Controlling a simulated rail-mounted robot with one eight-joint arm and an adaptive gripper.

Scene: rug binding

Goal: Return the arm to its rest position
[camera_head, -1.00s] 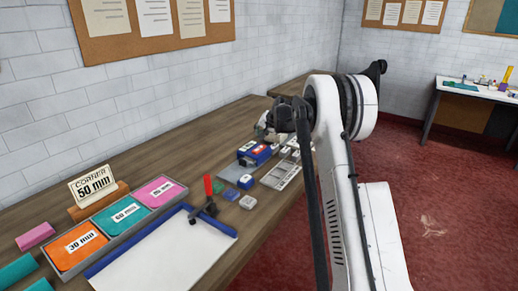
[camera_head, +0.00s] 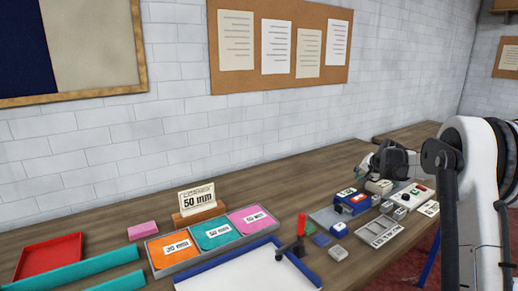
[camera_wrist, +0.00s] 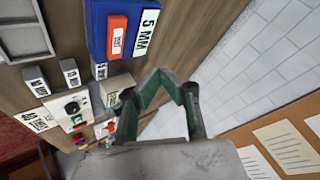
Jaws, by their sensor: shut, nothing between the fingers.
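My gripper (camera_wrist: 170,82) shows in the wrist view with its green-lined fingers shut and nothing between them. It is above the wooden bench, close to the white brick wall. My arm (camera_head: 470,190) stands at the right of the head view, raised beside the bench. Its far end is partly hidden there, and the fingertips cannot be made out. In the wrist view, a blue block with a 5 MM label (camera_wrist: 125,28) lies up and left of the fingers, apart from them.
The bench carries a tray of coloured cards (camera_head: 158,262), a 50 mm sign (camera_head: 197,200), a blue-edged white board (camera_head: 240,270), a red-handled clamp (camera_head: 301,225), grey trays (camera_head: 378,232) and a red tray (camera_head: 50,256). Pinboards (camera_head: 280,42) hang on the wall. Small white blocks (camera_wrist: 70,72) stand near the gripper.

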